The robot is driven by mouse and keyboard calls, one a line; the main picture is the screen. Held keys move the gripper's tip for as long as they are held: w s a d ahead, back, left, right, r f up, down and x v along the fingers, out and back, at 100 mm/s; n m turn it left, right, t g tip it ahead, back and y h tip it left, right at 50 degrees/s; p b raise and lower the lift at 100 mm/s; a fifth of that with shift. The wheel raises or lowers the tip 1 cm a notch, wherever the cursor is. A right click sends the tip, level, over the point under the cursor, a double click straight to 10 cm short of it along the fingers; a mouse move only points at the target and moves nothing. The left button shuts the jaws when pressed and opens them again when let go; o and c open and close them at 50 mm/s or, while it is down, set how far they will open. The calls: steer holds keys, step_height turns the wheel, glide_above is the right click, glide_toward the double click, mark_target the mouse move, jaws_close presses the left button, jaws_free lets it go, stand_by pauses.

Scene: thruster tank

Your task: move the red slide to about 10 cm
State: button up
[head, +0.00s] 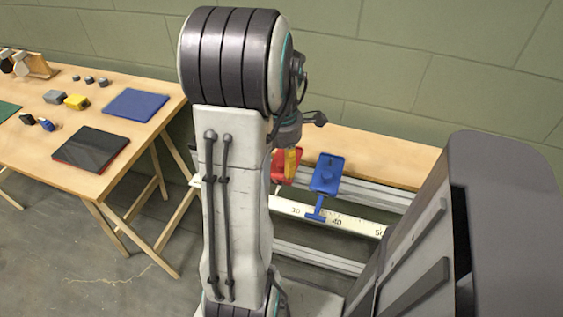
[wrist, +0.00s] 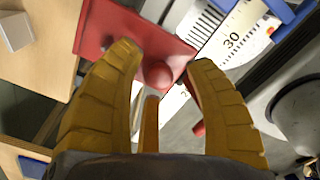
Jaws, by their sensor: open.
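The red slide (head: 279,172) is on the rail, partly hidden behind my gripper (head: 292,164) in the head view. In the wrist view the red slide (wrist: 112,28) shows as a flat red plate with a round red knob (wrist: 158,73). My gripper (wrist: 163,60) is open, with its yellow fingers on either side of the knob; contact cannot be told. The white scale (head: 350,222) shows 30, 40 and 50 in the head view. In the wrist view the scale (wrist: 236,30) shows 30; the red slide's reading is hidden.
A blue slide (head: 326,175) stands right of the red one, its pointer just left of 40. It also shows in the wrist view (wrist: 290,12). A wooden table (head: 135,78) at left holds a blue mat (head: 136,104), a dark tablet-like panel (head: 90,148) and small blocks.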

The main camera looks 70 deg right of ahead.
steer(key=shift+f, duration=0.15)
steer(key=shift+c, duration=0.3)
jaws_close()
stand_by(0.3)
